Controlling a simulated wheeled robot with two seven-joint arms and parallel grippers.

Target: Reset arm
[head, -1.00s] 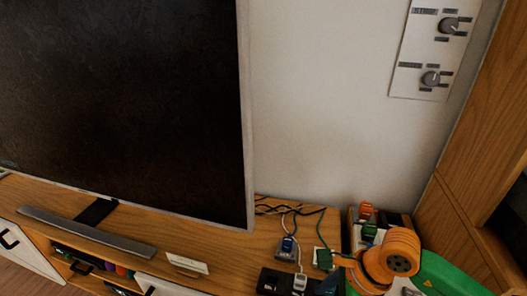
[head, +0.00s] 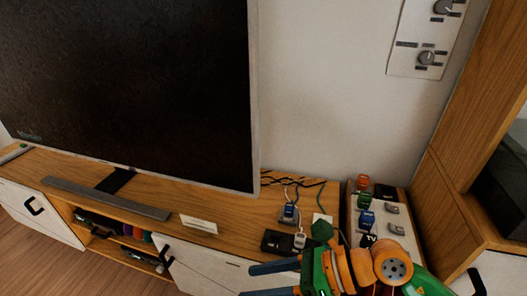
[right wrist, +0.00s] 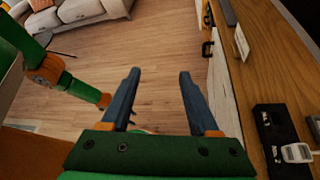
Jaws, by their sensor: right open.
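My right gripper (head: 256,280) shows at the bottom of the head view, in front of the TV cabinet, its blue fingers pointing left. In the right wrist view its two fingers (right wrist: 158,75) are apart, with only wood floor seen between them, so it is open and empty. My left arm (right wrist: 75,88), green and orange, shows at the left of the right wrist view. Its far end is partly hidden behind a blue finger, so I cannot make out the left jaws. The left gripper is not in the head view.
The wooden TV cabinet (head: 245,208) holds a large screen (head: 130,80), plugs on a black power strip (head: 280,241) and a white strip with coloured plugs (head: 365,217). A wood panel (head: 440,150) stands at the right. Open floor (right wrist: 150,40) lies before a sofa (right wrist: 75,12).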

